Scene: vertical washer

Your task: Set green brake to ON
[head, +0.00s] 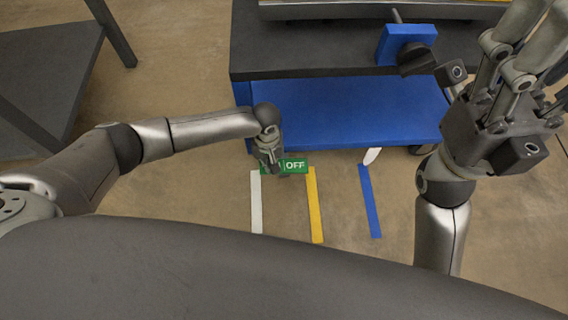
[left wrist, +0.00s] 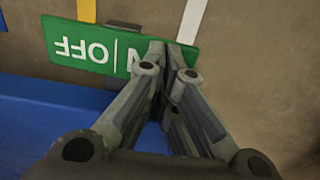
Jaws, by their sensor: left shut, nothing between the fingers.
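The green brake is a flat plate (head: 294,166) low at the front edge of the blue cart base. In the head view its white OFF text shows and my left gripper hides the ON side. In the left wrist view the plate (left wrist: 75,42) appears upside down, with OFF, a divider line and part of the N showing. My left gripper (head: 270,165) is shut and empty, its fingertips (left wrist: 171,46) over the ON end of the plate. I cannot tell if they touch it. My right gripper (head: 540,30) is raised at the right, with its fingertips not clearly shown.
The blue cart base (head: 350,110) lies behind the plate under a dark top (head: 300,55). A blue vise-like block (head: 405,42) sits on that top. White (head: 256,200), yellow (head: 315,205) and blue (head: 370,200) strips mark the floor. A dark table (head: 45,75) stands far left.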

